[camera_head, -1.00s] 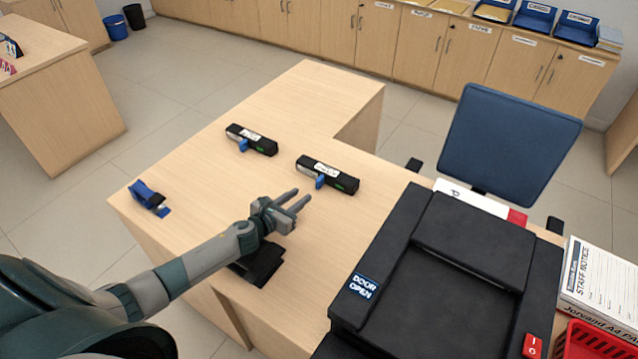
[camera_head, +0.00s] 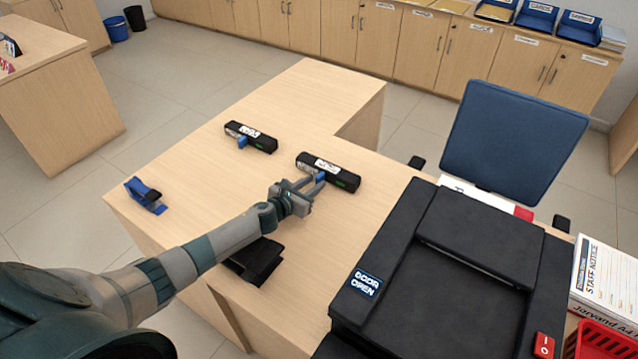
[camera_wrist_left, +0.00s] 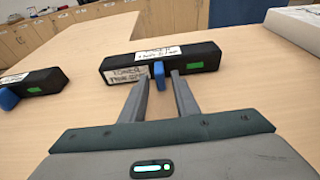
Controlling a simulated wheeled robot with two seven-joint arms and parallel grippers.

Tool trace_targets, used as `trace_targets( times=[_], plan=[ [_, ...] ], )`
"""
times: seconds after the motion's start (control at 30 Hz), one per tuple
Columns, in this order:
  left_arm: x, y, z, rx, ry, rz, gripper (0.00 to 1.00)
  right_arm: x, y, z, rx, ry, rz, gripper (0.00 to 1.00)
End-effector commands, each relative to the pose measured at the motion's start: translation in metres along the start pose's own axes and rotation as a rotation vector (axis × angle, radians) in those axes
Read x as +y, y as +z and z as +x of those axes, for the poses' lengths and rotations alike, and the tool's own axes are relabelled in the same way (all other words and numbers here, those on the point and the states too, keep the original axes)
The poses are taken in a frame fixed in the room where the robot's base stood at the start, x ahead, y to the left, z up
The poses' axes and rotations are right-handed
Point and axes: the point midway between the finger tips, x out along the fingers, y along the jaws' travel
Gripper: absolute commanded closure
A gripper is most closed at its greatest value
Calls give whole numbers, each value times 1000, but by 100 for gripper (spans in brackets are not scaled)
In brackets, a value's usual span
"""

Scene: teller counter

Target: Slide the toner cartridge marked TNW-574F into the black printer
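Two black toner cartridges with white labels, blue tabs and green marks lie on the desk. The nearer cartridge (camera_head: 340,178) is in front of my left gripper (camera_head: 318,186); in the wrist view this cartridge (camera_wrist_left: 200,58) lies across the fingertips. My left gripper (camera_wrist_left: 160,82) is open, its fingers on either side of the blue tab (camera_wrist_left: 158,75). The farther cartridge (camera_head: 262,141) lies to the left, also in the wrist view (camera_wrist_left: 40,86). The labels are too blurred to read the codes. The black printer (camera_head: 440,270) shows a "DOOR OPEN" display (camera_head: 363,284). My right gripper is not in view.
A blue tape dispenser (camera_head: 146,195) lies at the desk's left edge. A black object (camera_head: 256,260) sits below my left forearm. A blue chair (camera_head: 515,140) is behind the desk.

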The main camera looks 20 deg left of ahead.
Motion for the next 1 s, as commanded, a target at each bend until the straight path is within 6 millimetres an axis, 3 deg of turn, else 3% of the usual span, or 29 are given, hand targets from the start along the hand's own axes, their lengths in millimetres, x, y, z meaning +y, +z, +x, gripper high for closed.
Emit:
trace_targets(
  times=[0.2,0.6,0.83,1.0],
  plan=[
    [0,0,16,-1,0,1,72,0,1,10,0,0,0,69],
    [0,0,18,0,0,0,72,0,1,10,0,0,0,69],
    [0,0,18,0,0,0,99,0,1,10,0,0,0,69],
    [0,4,18,-3,0,0,100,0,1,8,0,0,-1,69]
  ],
)
